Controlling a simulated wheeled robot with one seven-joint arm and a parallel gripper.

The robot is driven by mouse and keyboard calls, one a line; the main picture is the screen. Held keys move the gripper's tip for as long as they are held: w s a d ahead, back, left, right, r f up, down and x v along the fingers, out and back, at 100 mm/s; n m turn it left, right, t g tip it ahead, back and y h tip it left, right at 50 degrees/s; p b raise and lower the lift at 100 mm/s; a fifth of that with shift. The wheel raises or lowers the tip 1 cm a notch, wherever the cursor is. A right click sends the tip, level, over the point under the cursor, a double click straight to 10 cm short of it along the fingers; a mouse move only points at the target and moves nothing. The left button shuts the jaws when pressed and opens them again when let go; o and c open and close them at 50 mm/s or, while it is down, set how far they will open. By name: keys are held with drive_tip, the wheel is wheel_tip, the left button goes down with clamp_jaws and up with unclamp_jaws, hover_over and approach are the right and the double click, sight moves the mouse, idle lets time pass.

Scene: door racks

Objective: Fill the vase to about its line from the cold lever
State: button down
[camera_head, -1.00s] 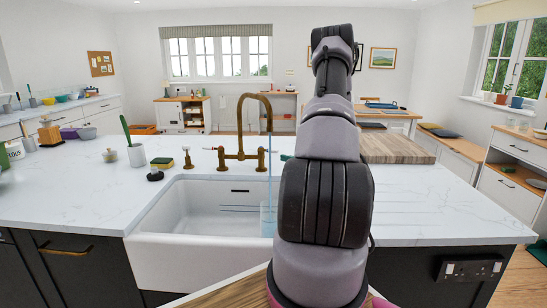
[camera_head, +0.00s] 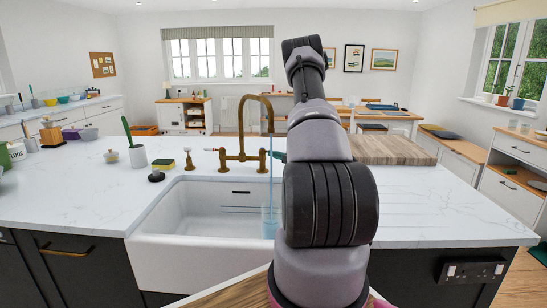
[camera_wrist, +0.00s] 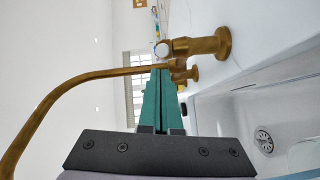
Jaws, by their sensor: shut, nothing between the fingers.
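The clear vase (camera_head: 269,222) stands in the white sink (camera_head: 205,207), partly hidden behind my arm. It looks bluish inside; I cannot make out its line or exact water level. A thin blue water stream (camera_head: 270,185) falls from the brass tap (camera_head: 243,110) into it. My gripper's green fingers (camera_wrist: 163,78) are shut and empty. In the wrist view their tips are close to a brass lever with a white end (camera_wrist: 162,50); I cannot tell if they touch. In the head view only a bit of my gripper (camera_head: 279,156) shows, by the tap's right side.
The tap's other lever (camera_head: 211,149) is on its left. A sponge (camera_head: 163,164), a dark stopper (camera_head: 156,175) and a white pot with a green-handled brush (camera_head: 137,155) stand left of the sink. A wooden board (camera_head: 395,149) lies right. The front-right worktop is clear.

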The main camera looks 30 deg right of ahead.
drive_tip(key=shift+w+d, duration=0.15)
drive_tip(key=shift+d, duration=0.15)
drive_tip(key=shift+d, duration=0.1)
drive_tip(key=d+n+g+y, duration=0.1)
drive_tip(key=y, duration=0.1)
drive_tip(key=w+d+n+g+y, duration=0.1)
drive_tip(key=d+n+y, duration=0.1)
drive_tip(key=n+y, duration=0.1)
drive_tip(key=shift+w+d+f+g+y, duration=0.1)
drive_tip(key=shift+w+d+g+y, duration=0.2)
drive_tip(key=shift+d+g, duration=0.1)
